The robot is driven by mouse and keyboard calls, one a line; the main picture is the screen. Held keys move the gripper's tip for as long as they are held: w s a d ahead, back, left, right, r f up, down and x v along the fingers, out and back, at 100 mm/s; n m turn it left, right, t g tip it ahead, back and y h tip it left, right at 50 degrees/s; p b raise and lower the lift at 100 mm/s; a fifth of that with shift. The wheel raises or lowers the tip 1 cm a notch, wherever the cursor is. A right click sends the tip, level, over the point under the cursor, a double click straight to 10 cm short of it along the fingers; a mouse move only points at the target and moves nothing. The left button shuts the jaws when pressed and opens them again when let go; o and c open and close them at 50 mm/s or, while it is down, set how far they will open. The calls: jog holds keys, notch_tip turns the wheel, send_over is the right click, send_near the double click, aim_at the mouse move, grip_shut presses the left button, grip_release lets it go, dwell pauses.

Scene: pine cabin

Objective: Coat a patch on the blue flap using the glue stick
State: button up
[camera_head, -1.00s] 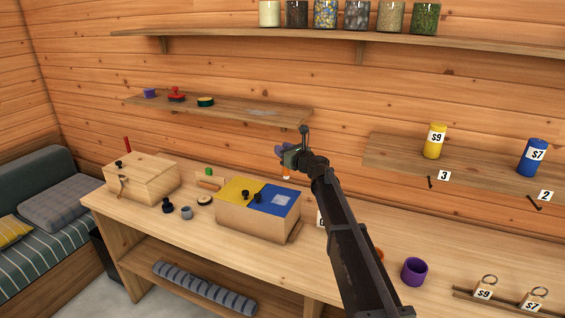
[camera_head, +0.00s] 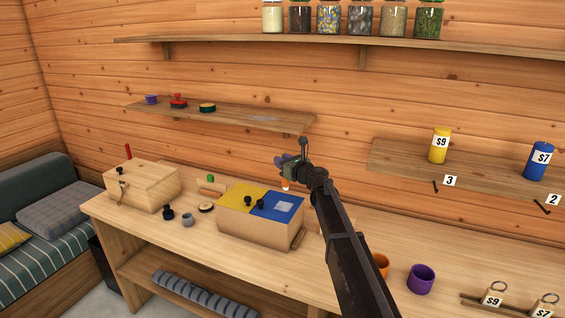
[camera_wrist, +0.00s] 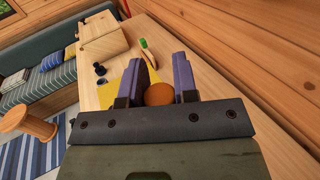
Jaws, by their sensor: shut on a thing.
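My gripper (camera_head: 288,161) is shut on the glue stick (camera_head: 286,185), which hangs upright with its pale and orange lower part showing below the jaws. In the wrist view the stick's round orange end (camera_wrist: 159,94) sits between the two purple-grey fingers (camera_wrist: 158,82). The blue flap (camera_head: 298,206) is on the right of the box top (camera_head: 258,231), with a pale square patch (camera_head: 283,212) and a dark knob. The stick appears above the flap's rear edge, apart from it. The blue flap is hidden in the wrist view.
A yellow flap (camera_head: 238,193) with a dark knob adjoins the blue one. A wooden box (camera_head: 142,187), dark stamp (camera_head: 168,213) and grey cup (camera_head: 188,219) stand left on the bench. Orange (camera_head: 381,265) and purple (camera_head: 421,279) cups stand right. A shelf (camera_head: 225,116) runs behind.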

notch_tip(320, 180, down, 5)
jog(key=b, duration=0.5)
jog(key=shift+s+a, duration=1.15)
jog(key=shift+s, duration=2.05)
jog(key=w+d, duration=0.3)
jog(key=w, duration=0.1)
jog(key=shift+w+d+f+p, duration=0.2)
jog(key=shift+w+d+p, duration=0.15)
jog(key=shift+d+p, duration=0.05)
jog(key=shift+s+a, duration=1.15)
jog(key=shift+s, duration=1.3)
jog(key=shift+w+d, duration=0.3)
jog(key=shift+w, duration=0.6)
jog(key=shift+w+d, duration=0.3)
jog(key=shift+w, duration=0.65)
jog(key=shift+w+d, duration=0.3)
jog(key=shift+w, duration=0.6)
jog(key=r+p, duration=0.2)
jog(key=r, duration=0.1)
jog(key=shift+w+d+r+p, duration=0.15)
jog(key=shift+w+p, duration=0.1)
jog(key=shift+p, duration=0.15)
notch_tip(320, 180, up, 5)
jog(key=p, duration=0.4)
jog(key=shift+p, duration=0.4)
